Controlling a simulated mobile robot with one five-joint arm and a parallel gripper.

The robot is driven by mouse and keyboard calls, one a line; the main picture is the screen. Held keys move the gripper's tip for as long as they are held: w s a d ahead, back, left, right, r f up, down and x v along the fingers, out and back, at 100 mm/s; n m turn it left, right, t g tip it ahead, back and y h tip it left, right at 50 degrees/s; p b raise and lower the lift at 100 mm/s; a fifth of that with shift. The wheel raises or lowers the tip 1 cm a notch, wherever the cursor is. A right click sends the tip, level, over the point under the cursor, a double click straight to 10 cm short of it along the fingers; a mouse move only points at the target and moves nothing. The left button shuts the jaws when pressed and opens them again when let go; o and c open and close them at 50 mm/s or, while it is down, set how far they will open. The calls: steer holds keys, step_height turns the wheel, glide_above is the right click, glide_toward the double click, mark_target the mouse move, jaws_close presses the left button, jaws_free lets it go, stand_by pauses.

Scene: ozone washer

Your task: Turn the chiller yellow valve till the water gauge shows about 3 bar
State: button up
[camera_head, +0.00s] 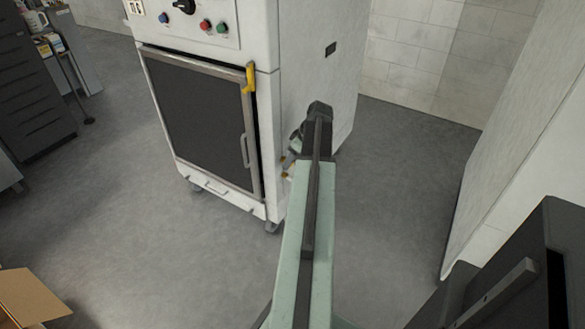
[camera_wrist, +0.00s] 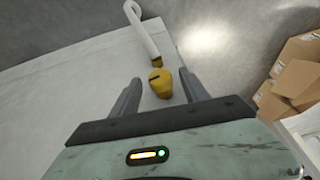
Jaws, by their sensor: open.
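The yellow valve (camera_wrist: 161,83) shows in the wrist view as a short round knob with a dark slot, on the pale side panel of the machine. My gripper (camera_wrist: 161,90) is open, and the valve appears between its two dark fingers near their tips. I cannot tell whether the fingers touch it. In the head view the chiller (camera_head: 295,75) is a white cabinet, and my arm reaches to the lower part of its right side. A small yellow part (camera_head: 287,168) shows there beside my arm, mostly hidden. No water gauge is readable in either view.
A white hose (camera_wrist: 142,30) with a yellow end runs beside the valve. A yellow handle (camera_head: 250,78) sits on the cabinet's front door edge. Cardboard boxes (camera_wrist: 290,75) stand at the right of the wrist view. A white panel (camera_head: 520,140) stands at right; grey floor (camera_head: 400,170) between is clear.

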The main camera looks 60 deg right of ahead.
steer(key=shift+w, duration=0.1)
steer(key=shift+c, duration=0.2)
steer(key=c, duration=1)
steer(key=shift+s+a, duration=0.15)
steer(key=shift+s, duration=0.05)
jaws_close()
steer(key=shift+w+f, duration=0.1)
steer(key=shift+w, duration=0.05)
steer(key=shift+w+d+f+y+b, duration=0.15)
steer(key=shift+d+y+b, duration=0.3)
steer(key=shift+y, duration=0.55)
steer(key=shift+d+f+m+y+b, duration=0.15)
steer(key=shift+m+y+b, duration=0.35)
steer(key=shift+y+b, duration=1.05)
steer(key=shift+y, duration=0.25)
